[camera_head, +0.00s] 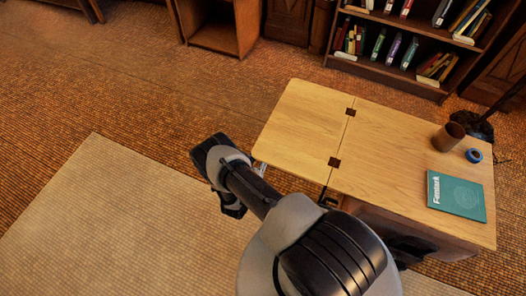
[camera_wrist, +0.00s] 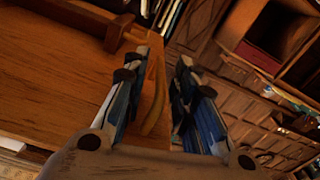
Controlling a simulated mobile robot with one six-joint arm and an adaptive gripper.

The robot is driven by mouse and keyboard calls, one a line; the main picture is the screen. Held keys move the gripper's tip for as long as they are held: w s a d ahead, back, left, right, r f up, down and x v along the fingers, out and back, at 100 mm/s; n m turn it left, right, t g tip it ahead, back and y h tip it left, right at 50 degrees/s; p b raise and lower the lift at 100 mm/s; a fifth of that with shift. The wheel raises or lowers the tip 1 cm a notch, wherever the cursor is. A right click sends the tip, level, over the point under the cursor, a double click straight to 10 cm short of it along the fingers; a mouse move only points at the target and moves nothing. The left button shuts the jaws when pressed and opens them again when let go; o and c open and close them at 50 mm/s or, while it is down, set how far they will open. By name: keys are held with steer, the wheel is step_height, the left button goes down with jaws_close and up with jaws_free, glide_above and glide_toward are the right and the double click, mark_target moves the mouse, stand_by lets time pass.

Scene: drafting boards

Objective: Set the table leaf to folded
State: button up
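The light wood table leaf (camera_head: 303,117) lies level with the table top (camera_head: 400,150), joined by two dark hinges (camera_head: 350,112). In the head view my gripper (camera_head: 259,168) is at the leaf's near left corner, partly hidden by my arm and the leaf. In the wrist view my gripper (camera_wrist: 167,58) is open, its two blue-padded fingers apart. A wooden surface (camera_wrist: 60,80), with its edge (camera_wrist: 155,90) between the fingers, fills the left; it looks like the leaf's underside. I cannot tell whether a finger touches it.
On the table top are a green book (camera_head: 456,195), a brown cup (camera_head: 448,137) and a blue ring of tape (camera_head: 474,156). A bookshelf (camera_head: 400,72) stands behind. The floor left of the leaf is clear, with a pale rug (camera_head: 110,215).

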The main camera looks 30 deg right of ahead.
jaws_close()
steer(key=shift+w+a, duration=0.1)
stand_by(0.5)
